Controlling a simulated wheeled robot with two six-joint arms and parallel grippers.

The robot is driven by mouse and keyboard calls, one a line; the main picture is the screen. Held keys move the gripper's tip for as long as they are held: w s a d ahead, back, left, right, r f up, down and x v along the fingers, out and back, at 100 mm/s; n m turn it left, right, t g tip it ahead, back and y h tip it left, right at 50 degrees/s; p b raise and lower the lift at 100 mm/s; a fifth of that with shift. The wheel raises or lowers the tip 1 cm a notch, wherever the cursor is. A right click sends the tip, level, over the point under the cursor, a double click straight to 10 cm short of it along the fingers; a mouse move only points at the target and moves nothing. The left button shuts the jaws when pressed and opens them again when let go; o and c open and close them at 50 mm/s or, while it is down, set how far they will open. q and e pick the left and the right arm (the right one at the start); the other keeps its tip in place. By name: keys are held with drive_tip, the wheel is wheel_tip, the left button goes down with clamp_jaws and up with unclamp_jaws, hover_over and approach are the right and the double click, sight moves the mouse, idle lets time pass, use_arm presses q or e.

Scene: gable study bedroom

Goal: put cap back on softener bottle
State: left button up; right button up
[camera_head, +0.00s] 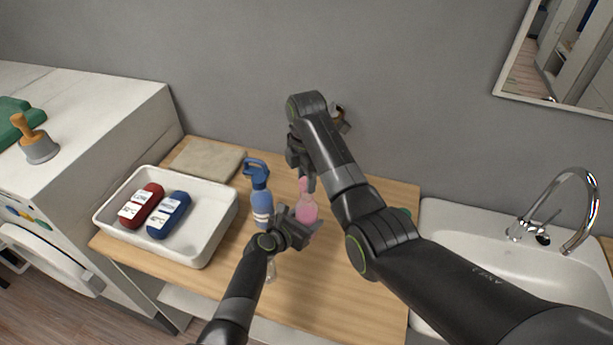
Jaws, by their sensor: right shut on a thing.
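The pink softener bottle (308,210) stands upright on the wooden counter, partly hidden by my grippers. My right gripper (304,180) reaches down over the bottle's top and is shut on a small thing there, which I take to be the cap. The fingers hide most of it, and I cannot tell whether it touches the bottle's neck. My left gripper (298,224) is low at the front of the bottle, touching or very near it. Its fingers are too overlapped to tell if they are closed on it.
A sink (470,235) with a tap (585,215) is at right.

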drive_tip(key=shift+f, duration=0.1)
drive_tip(key=shift+f, duration=0.8)
drive_tip(key=shift+f, duration=0.55)
